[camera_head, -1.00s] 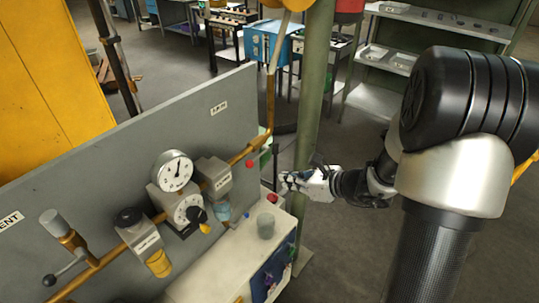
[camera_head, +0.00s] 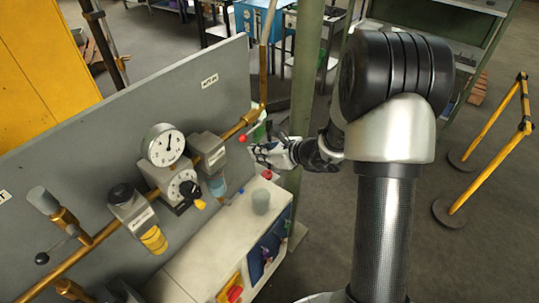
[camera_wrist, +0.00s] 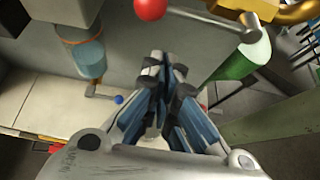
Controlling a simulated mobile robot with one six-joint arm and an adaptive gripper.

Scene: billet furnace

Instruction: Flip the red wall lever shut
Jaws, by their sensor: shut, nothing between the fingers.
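The red wall lever is a metal rod with a red ball knob (camera_head: 243,138), joined to the brass pipe at the right end of the grey panel. In the wrist view the red ball (camera_wrist: 150,9) is at the top edge, and its rod runs right to a brass valve body (camera_wrist: 275,12). The rod lies roughly along the pipe; I cannot tell its exact angle. My gripper (camera_head: 256,152) is just right of and below the ball in the head view. In the wrist view my gripper (camera_wrist: 165,62) is shut and empty, with its fingertips below the rod and apart from the ball.
The grey panel (camera_head: 60,160) carries a gauge (camera_head: 163,144), a dial and a filter bowl (camera_head: 217,185) left of the lever. A white cabinet (camera_head: 190,260) stands below, and a green post (camera_head: 306,90) stands close behind my gripper. A blue-knobbed lever (camera_wrist: 119,99) is lower left.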

